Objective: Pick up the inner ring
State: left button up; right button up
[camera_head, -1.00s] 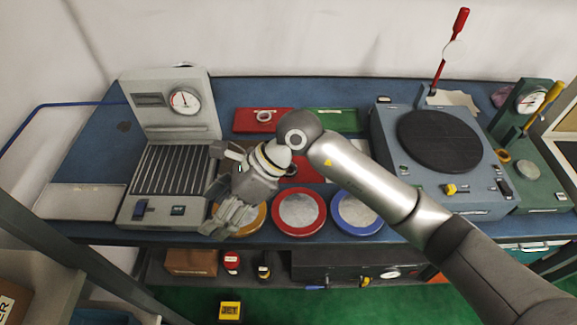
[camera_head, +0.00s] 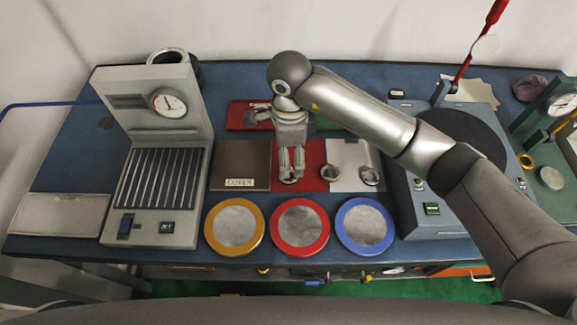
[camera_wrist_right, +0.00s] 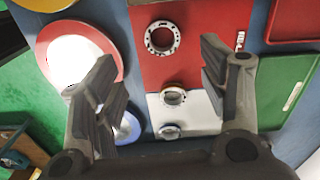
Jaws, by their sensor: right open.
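A metal ring (camera_head: 289,180) lies on a red mat (camera_head: 312,157) in the middle of the bench. In the right wrist view this ring (camera_wrist_right: 148,38) lies flat on the red mat (camera_wrist_right: 187,73), between the lines of the fingers. Two more rings (camera_head: 330,173) (camera_head: 370,176) lie on a pale grey mat (camera_head: 350,153); they also show in the right wrist view (camera_wrist_right: 173,96). I cannot tell by looks which is the inner ring. My right gripper (camera_head: 291,172) is open and empty, pointing down over the red mat ring, apparently above it. My left gripper is out of view.
Yellow (camera_head: 210,240), red (camera_head: 276,240) and blue (camera_head: 341,240) rimmed dishes line the front edge. A dark labelled plate (camera_head: 241,160) lies left of the red mat. A gauge machine (camera_head: 155,230) stands left, a turntable unit (camera_head: 408,215) right, and a red tray (camera_head: 238,115) behind.

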jog(key=f, duration=0.3)
jog(key=shift+s, duration=0.3)
jog(key=shift+w+f+p, duration=0.1)
jog(key=shift+f+p, duration=0.2)
jog(key=shift+p, duration=0.05)
jog(key=f, duration=0.1)
jog(key=f+p, duration=0.1)
jog(key=f, duration=0.2)
jog(key=shift+w+a+f, duration=0.1)
jog(key=shift+w, duration=0.2)
jog(key=shift+f+p, duration=0.25)
jog(key=shift+p, duration=0.05)
jog(key=shift+w+f, duration=0.1)
jog(key=shift+c, duration=1.5)
jog(key=c, duration=0.5)
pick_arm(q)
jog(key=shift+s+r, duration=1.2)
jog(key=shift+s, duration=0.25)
pick_arm(e)
jog(key=c, duration=0.3)
jog(key=shift+c, duration=0.2)
